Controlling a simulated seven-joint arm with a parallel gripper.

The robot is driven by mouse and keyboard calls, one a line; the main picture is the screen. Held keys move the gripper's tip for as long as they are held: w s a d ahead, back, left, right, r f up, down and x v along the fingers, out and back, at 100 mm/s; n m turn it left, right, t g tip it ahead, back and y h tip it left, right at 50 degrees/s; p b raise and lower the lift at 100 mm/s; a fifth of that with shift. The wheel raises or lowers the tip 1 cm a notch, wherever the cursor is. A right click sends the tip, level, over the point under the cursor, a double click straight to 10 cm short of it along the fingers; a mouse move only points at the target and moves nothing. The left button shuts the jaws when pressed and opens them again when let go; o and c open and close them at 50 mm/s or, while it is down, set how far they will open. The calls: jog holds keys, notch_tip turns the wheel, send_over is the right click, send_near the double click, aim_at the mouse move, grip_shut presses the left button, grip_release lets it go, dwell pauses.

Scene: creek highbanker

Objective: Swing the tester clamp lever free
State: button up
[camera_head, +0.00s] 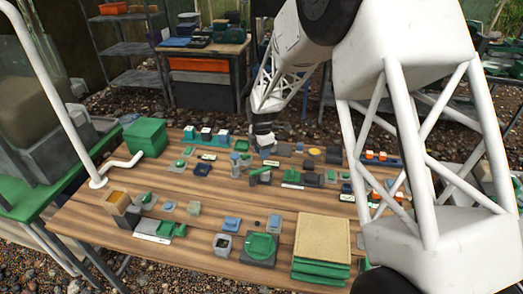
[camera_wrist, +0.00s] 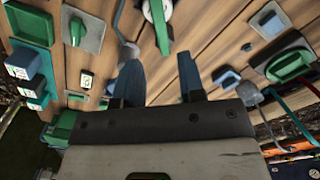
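A green lever handle (camera_head: 260,174) stands near the middle of the bench in the head view. It is likely the tester clamp lever, though no label shows. In the wrist view a green lever (camera_wrist: 159,24) on a pale round base lies beyond my fingertips, near the top edge. My gripper (camera_head: 264,145) is above the bench, behind the lever in the head view. In the wrist view its two fingers (camera_wrist: 158,75) stand apart, with bare wood and no object between them. The fingers do not touch the lever. The lower part of the clamp is too small to make out.
Blue blocks with white labels (camera_head: 205,135) stand left of my gripper. A green box (camera_head: 145,137) is at the back left. Tan board (camera_head: 322,238) lies at the front right.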

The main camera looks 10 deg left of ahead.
aim_at(263, 174)
jog(key=shift+f, duration=4.3)
jog(key=c, duration=0.3)
jog(key=shift+s+d+m, duration=0.15)
jog(key=shift+s+m, duration=0.05)
jog(key=shift+m, duration=0.5)
jog(key=shift+s+d+m, duration=0.15)
jog(key=shift+s+m, duration=0.05)
jog(key=shift+m, duration=0.5)
